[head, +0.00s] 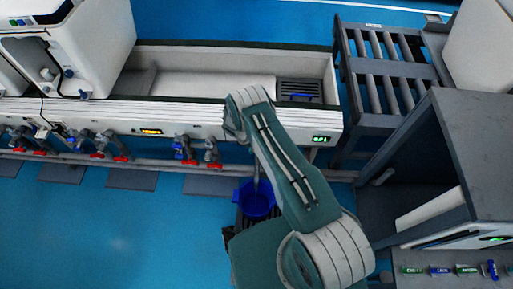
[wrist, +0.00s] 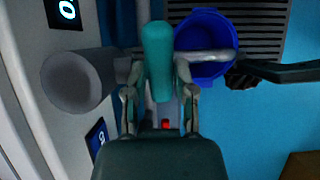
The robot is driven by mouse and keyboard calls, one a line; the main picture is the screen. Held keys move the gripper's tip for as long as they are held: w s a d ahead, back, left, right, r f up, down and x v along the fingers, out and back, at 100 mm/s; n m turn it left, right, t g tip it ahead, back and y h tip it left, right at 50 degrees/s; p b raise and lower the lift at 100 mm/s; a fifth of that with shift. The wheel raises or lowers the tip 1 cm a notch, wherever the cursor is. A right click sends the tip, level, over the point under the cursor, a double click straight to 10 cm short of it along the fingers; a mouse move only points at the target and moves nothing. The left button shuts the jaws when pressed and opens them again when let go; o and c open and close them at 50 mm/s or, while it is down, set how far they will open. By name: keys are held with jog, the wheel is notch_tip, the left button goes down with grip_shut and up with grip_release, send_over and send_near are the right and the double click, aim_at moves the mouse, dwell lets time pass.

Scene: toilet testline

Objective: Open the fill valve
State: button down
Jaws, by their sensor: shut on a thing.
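A rounded teal handle (wrist: 158,60), which looks like the fill valve's handle, stands between the fingers of my gripper (wrist: 158,80) in the wrist view. My gripper is shut on it. A grey pipe (wrist: 208,55) runs from behind the handle to the right, over a blue bucket (wrist: 212,22). A small red part (wrist: 166,124) shows between the fingers near the palm. In the head view my arm reaches to the front of the white bench and hides the gripper and the valve.
Several valves with red handles (head: 188,161) line the bench front to the left. A grey cylinder (wrist: 78,80) juts out left of my gripper. A dark cabinet (head: 468,130) stands at right. Blue floor is clear at lower left.

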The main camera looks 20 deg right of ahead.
jog(key=shift+s+f+g+h, duration=0.15)
jog(key=shift+g+h, duration=0.1)
jog(key=shift+h, duration=0.4)
jog(key=shift+f+g+h, duration=0.1)
jog(key=shift+g+h, duration=0.15)
jog(key=shift+h, duration=0.4)
jog(key=shift+a, duration=0.1)
jog(key=shift+c, duration=2.2)
grip_release()
jog(key=shift+a+r, duration=0.1)
jog(key=shift+w+a+r, duration=0.15)
jog(key=shift+w+r, duration=0.05)
jog(key=v, duration=1.1)
jog(key=shift+a, duration=0.3)
